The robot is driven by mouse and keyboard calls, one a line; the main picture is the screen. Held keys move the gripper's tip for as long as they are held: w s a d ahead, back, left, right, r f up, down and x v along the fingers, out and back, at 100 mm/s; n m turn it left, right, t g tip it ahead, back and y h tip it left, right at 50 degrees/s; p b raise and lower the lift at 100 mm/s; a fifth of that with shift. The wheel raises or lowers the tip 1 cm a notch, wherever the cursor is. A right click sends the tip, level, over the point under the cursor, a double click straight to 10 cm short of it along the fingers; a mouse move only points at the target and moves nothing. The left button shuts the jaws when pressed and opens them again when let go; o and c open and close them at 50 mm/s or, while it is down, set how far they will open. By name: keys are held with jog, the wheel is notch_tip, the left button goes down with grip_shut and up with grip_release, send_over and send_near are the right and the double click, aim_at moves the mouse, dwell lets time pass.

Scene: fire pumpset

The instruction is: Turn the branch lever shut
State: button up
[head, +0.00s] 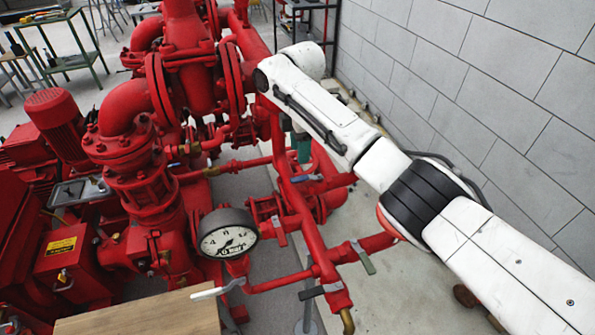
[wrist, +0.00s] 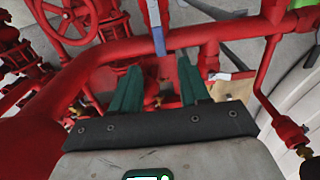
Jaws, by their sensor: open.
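My gripper (wrist: 158,82) is open, with its two green fingers apart and nothing seen between them. In the head view, a green finger (head: 303,148) shows below my arm, near the red pipes. A narrow blue lever (wrist: 155,28) stands beyond the fingertips in the wrist view, in line with the gap and in front of a red pipe (wrist: 195,38). A blue lever (head: 306,178) also shows in the head view, just below the finger. I cannot tell for sure which lever is the branch lever. No contact is visible.
A grey block wall (head: 490,100) bounds the right. A red handwheel (wrist: 68,15) is upper left.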

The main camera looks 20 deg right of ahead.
aim_at(300, 178)
notch_tip(300, 178, down, 9)
jog(key=shift+r, duration=0.1)
dwell(0.4)
grip_shut()
dwell(0.5)
